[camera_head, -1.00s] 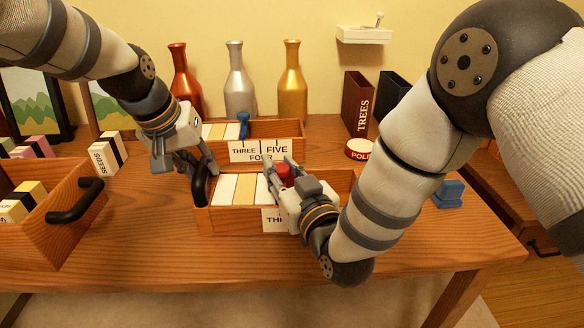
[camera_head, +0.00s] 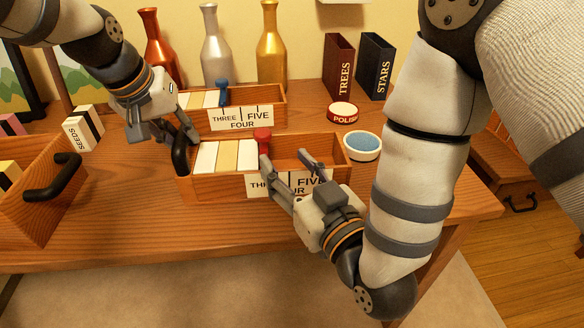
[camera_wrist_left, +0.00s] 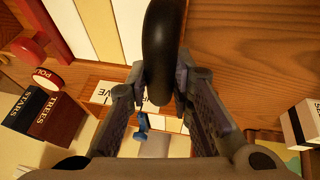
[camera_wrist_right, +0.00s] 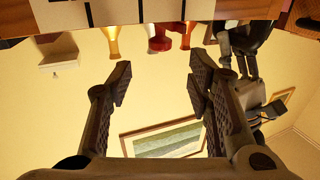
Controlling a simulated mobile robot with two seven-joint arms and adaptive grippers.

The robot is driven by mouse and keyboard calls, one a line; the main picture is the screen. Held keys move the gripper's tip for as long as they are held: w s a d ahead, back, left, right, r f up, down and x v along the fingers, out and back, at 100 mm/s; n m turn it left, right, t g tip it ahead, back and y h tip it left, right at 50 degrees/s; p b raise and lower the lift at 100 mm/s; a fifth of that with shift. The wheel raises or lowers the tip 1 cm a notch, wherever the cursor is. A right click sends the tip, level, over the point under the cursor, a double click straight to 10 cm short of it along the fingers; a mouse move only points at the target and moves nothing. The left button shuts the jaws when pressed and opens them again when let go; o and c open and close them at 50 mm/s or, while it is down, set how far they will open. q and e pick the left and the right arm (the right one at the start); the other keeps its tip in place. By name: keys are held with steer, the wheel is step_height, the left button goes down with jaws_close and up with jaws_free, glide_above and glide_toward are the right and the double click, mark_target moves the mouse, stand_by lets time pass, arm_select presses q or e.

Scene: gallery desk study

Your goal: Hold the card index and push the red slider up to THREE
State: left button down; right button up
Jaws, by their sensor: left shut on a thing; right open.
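The wooden card index (camera_head: 212,189) stands on the desk with cream and tan cards (camera_head: 228,155) in its left part. The red slider (camera_head: 263,136) stands upright at the right end of the cards, roughly above THREE on the front label (camera_head: 257,186). It also shows in the left wrist view (camera_wrist_left: 28,50). My left gripper (camera_head: 178,138) is shut on the black handle (camera_head: 180,157) at the index's left end; the handle (camera_wrist_left: 160,55) lies between its fingers. My right gripper (camera_head: 285,162) is open and empty at the index's front, apart from the slider, covering part of the label.
A second card index (camera_head: 268,95) with a blue slider (camera_head: 223,92) stands behind. A POLISH tin (camera_head: 343,113) and a blue bowl (camera_head: 362,146) are to the right. An open drawer box (camera_head: 35,205) is at left. Bottles (camera_head: 216,50) and books (camera_head: 338,66) stand at the back.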

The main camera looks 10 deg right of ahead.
steer(key=shift+s+d, duration=0.25)
steer(key=shift+s, duration=0.4)
arm_select(q)
steer(key=c, duration=1.3)
jaws_free()
steer(key=shift+c, duration=0.2)
steer(key=v, duration=1.2)
steer(key=shift+s, duration=0.1)
arm_select(e)
steer(key=shift+s, duration=0.1)
